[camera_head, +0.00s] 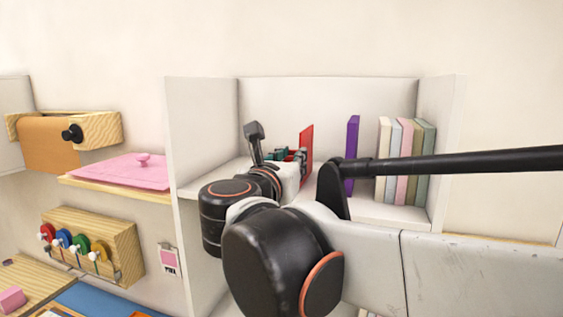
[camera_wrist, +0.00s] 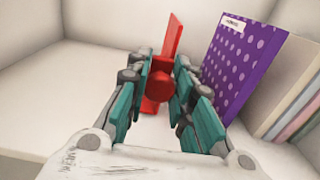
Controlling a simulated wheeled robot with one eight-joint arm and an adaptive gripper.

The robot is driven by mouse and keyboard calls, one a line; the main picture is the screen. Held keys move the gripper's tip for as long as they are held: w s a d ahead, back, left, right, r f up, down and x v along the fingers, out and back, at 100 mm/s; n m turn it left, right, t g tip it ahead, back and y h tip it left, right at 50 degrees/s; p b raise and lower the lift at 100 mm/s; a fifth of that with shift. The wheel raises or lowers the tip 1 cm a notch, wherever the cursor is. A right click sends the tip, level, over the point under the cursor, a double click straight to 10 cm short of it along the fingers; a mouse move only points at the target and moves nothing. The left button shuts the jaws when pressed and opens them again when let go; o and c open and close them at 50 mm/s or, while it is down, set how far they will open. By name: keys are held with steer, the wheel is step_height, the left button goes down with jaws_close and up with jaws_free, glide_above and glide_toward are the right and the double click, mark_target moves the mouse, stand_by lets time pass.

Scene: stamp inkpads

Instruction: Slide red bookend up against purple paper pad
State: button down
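The red bookend (camera_head: 307,141) stands upright on the white shelf, left of the purple paper pad (camera_head: 352,150), with a clear gap between them. In the wrist view the bookend (camera_wrist: 173,38) is a thin red plate with a red knob (camera_wrist: 160,88) facing me. My gripper (camera_wrist: 162,68) has its teal fingers on either side of the knob, very close to it. Whether they press on it is unclear. The spotted purple pad (camera_wrist: 238,62) is right of my fingers and apart from the bookend. My arm hides part of the shelf in the head view.
Several pale books (camera_head: 403,160) stand at the shelf's right side, just right of the pad. The white shelf's left wall (camera_head: 203,125) is beside my gripper. A pink pad (camera_head: 120,172) lies on a wooden ledge at left. Bare shelf floor (camera_wrist: 95,85) shows left of the bookend.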

steer(key=shift+s+d+p, duration=0.15)
steer(key=shift+s+d, duration=0.1)
steer(key=shift+d, duration=0.45)
steer(key=shift+s+d+p, duration=0.2)
steer(key=shift+s+d, duration=0.1)
steer(key=shift+d, duration=0.45)
steer(key=shift+s+d+p, duration=0.15)
steer(key=shift+s+d, duration=0.1)
steer(key=shift+d, duration=0.45)
steer(key=shift+a, duration=0.1)
steer(key=c, duration=1.4)
jaws_free()
steer(key=shift+s, duration=0.1)
steer(key=v, duration=1.1)
steer(key=shift+s+a, duration=0.15)
steer(key=shift+s, duration=0.25)
